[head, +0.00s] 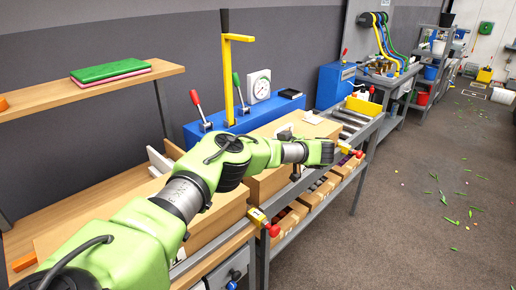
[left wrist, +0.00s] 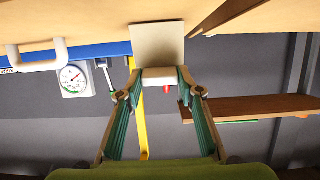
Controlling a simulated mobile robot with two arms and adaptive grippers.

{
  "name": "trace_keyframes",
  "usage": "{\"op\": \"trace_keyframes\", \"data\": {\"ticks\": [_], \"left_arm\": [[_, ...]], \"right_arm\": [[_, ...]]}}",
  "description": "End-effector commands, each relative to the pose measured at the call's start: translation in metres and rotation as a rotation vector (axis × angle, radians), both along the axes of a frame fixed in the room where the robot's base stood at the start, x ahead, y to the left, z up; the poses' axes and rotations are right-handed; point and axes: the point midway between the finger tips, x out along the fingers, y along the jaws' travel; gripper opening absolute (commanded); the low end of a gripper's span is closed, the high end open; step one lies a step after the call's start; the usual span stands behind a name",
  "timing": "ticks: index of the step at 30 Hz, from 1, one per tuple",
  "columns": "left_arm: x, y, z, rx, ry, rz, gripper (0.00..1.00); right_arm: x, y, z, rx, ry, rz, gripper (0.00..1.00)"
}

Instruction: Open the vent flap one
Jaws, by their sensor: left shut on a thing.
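In the left wrist view my left gripper (left wrist: 160,80) has its teal-lined fingers on either side of a whitish handle (left wrist: 160,74) and is shut on it. The handle joins a pale grey flap panel (left wrist: 158,42), which meets a wooden surface at the top of that view. How far the flap is open I cannot tell. In the head view my green left arm crosses the bench, and I cannot make out the fingers or the held flap there. My right gripper is in neither view.
Behind stand a blue box (head: 198,132), red-handled lever (head: 200,107), yellow post (head: 228,80) and gauge (head: 259,86). A wooden shelf (head: 40,98) juts out at left. A second white handle (left wrist: 35,57) is beside the gripper.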

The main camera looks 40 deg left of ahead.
Motion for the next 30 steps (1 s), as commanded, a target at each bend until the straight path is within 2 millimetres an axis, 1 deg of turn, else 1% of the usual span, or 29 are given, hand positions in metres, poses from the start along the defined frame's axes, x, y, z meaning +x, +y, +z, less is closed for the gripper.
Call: {"op": "trace_keyframes", "data": {"ticks": [1, 4, 10, 17, 26, 27, 28, 30], "left_arm": [[0.000, -0.002, -0.004, 0.027, -0.001, 0.001, 0.00], [-0.001, -0.006, -0.005, 0.074, -0.005, 0.002, 0.00], [-0.002, -0.010, -0.005, 0.132, -0.009, 0.002, 0.00], [-0.002, -0.011, -0.006, 0.152, -0.011, 0.005, 0.00], [-0.003, -0.011, -0.006, 0.151, -0.010, 0.004, 0.00], [-0.003, -0.011, -0.006, 0.151, -0.010, 0.004, 0.42], [-0.002, -0.011, -0.006, 0.151, -0.010, 0.004, 0.49], [-0.002, -0.011, -0.006, 0.151, -0.010, 0.004, 0.51]], "right_arm": [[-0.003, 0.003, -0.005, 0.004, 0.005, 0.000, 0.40], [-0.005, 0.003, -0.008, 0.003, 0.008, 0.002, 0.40], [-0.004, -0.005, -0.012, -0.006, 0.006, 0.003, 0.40], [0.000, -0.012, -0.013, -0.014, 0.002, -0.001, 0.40], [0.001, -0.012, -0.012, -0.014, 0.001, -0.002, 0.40], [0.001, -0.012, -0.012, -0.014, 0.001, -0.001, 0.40], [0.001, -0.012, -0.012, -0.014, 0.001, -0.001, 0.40], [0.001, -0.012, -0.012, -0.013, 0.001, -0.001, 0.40]]}}
